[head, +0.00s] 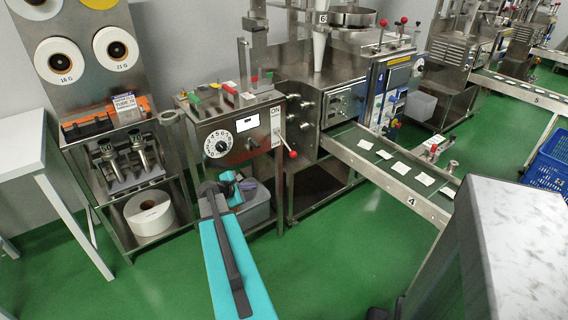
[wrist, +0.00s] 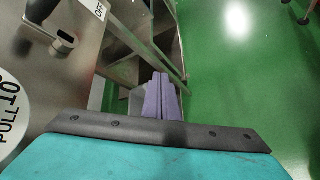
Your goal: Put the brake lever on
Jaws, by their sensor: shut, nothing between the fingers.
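The brake lever (head: 285,142) is a metal arm with a red knob, on the right side of the front panel of a steel control box. It slants down to the right from its pivot, with ON above and OFF below it. In the wrist view, a metal pivot with a dark arm (wrist: 62,40) shows at the upper left, near an OFF label; no red knob is seen there. My gripper (wrist: 161,97), with purple fingers, is shut and empty. In the head view it is small, partly hidden by my arm, below the panel, apart from the lever.
The control box (head: 225,115) carries a dial and coloured switches. A grey bin (head: 258,210) stands beneath it. A conveyor (head: 400,180) with teabags runs to the right. A reel stand (head: 80,105) is at the left. Green floor is open in front.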

